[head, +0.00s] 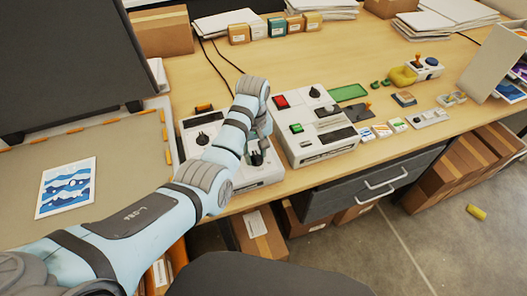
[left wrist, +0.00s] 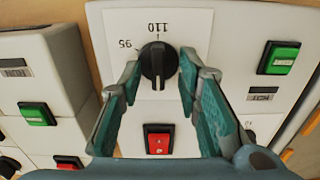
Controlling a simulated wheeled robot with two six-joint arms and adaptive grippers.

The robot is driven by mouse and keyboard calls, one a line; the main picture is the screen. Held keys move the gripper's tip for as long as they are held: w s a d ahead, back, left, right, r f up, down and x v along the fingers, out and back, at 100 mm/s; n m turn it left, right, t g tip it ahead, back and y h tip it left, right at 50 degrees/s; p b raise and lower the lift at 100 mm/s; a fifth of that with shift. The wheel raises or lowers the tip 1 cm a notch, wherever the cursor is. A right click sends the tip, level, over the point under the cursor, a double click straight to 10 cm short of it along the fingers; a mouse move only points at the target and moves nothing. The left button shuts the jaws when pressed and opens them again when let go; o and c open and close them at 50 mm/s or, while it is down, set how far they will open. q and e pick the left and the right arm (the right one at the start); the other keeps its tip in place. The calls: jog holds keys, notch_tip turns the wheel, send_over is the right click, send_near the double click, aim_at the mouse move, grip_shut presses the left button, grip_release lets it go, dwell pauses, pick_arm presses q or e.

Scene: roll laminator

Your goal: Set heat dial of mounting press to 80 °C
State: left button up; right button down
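A white machine (head: 236,180) stands on the desk under my left arm in the head view. In the left wrist view its white panel carries a round black dial (left wrist: 158,62) with a raised ridge. The numbers 95 and 110 beside the dial appear upside down. The ridge runs roughly up and down, in line with the 110 tick; which end points is hard to tell. My left gripper (left wrist: 160,72) is open, with one finger on each side of the dial; contact is unclear. In the head view the left gripper (head: 258,150) is partly hidden by my arm. My right gripper is not visible.
The panel also has a green button (left wrist: 279,58) and a red button (left wrist: 158,140). A second white machine (head: 310,125) with red and green buttons stands close to the right. Several small items lie farther right. A grey drawer (head: 370,185) is below the desk.

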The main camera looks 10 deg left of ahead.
pick_arm(q)
jog(key=shift+w+f, duration=0.25)
jog(key=shift+f, duration=0.15)
jog(key=shift+s+d+r, duration=0.15)
jog(key=shift+s+r, duration=0.05)
jog(key=shift+s, duration=0.1)
jog(key=shift+c, duration=0.8)
jog(key=shift+s+r, duration=0.1)
jog(key=shift+s, duration=0.05)
grip_shut()
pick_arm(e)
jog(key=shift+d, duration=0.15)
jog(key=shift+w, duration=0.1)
pick_arm(q)
jog(key=shift+m, duration=0.4)
jog(key=m, duration=0.4)
jog(key=shift+m, duration=0.3)
jog(key=m, duration=0.6)
jog(key=shift+m, duration=0.3)
